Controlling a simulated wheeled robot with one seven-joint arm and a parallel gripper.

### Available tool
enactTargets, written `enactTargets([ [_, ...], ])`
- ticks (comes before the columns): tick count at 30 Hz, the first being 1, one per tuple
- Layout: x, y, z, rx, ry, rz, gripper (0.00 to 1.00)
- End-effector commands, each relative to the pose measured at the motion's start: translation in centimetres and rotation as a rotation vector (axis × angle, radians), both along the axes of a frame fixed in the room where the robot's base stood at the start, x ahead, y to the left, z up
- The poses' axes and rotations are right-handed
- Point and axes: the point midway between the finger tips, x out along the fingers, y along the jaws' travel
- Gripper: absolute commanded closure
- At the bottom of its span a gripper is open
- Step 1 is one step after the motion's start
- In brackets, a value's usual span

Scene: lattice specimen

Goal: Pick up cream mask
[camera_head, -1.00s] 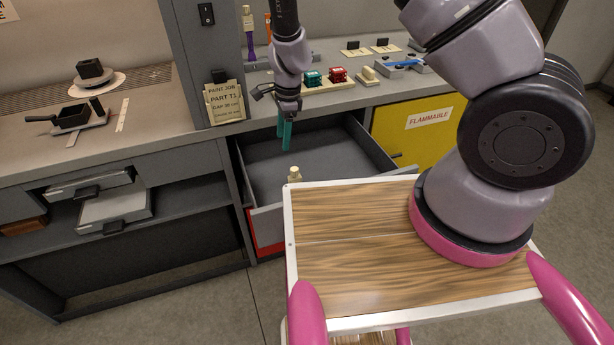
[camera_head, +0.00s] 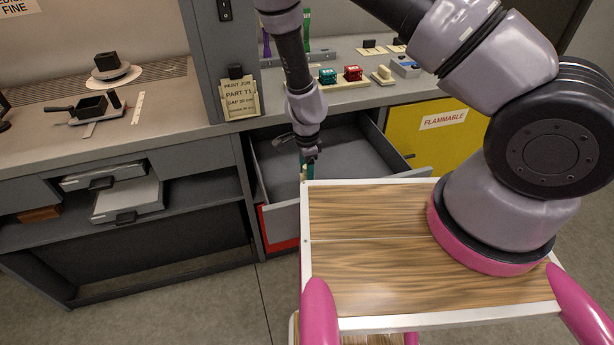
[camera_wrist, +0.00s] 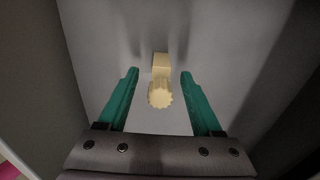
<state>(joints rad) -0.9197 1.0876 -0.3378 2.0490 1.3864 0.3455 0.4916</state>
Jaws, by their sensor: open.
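The cream mask (camera_wrist: 160,88) shows in the wrist view as a cream piece with a square block at the far end and a ridged round end nearer me. It is over the grey floor of the open drawer (camera_wrist: 215,40). My gripper (camera_wrist: 159,75) is open, with one green finger on each side of the cream piece and a gap on both sides. In the head view my gripper (camera_head: 307,168) is lowered into the front of the drawer (camera_head: 345,150). The cream piece is mostly hidden there behind the gripper and my wooden top.
The drawer's walls surround my gripper closely. A yellow flammable cabinet (camera_head: 440,140) stands right of the drawer.

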Motion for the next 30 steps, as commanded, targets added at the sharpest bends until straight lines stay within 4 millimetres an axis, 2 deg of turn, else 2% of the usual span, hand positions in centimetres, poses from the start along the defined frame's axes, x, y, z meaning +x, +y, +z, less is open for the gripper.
enactTargets([
  [3, 0.04, -0.05, -1.12, 0.0, 0.0, -0.001, 0.33],
  [11, 0.04, 0.0, -1.29, 0.001, -0.001, -0.001, 0.33],
  [12, 0.03, 0.0, -1.29, 0.001, -0.001, -0.001, 0.49],
  [16, 0.03, 0.0, -1.28, 0.001, -0.001, -0.001, 0.98],
  [30, 0.07, 0.05, -0.81, 0.002, -0.002, 0.0, 1.0],
])
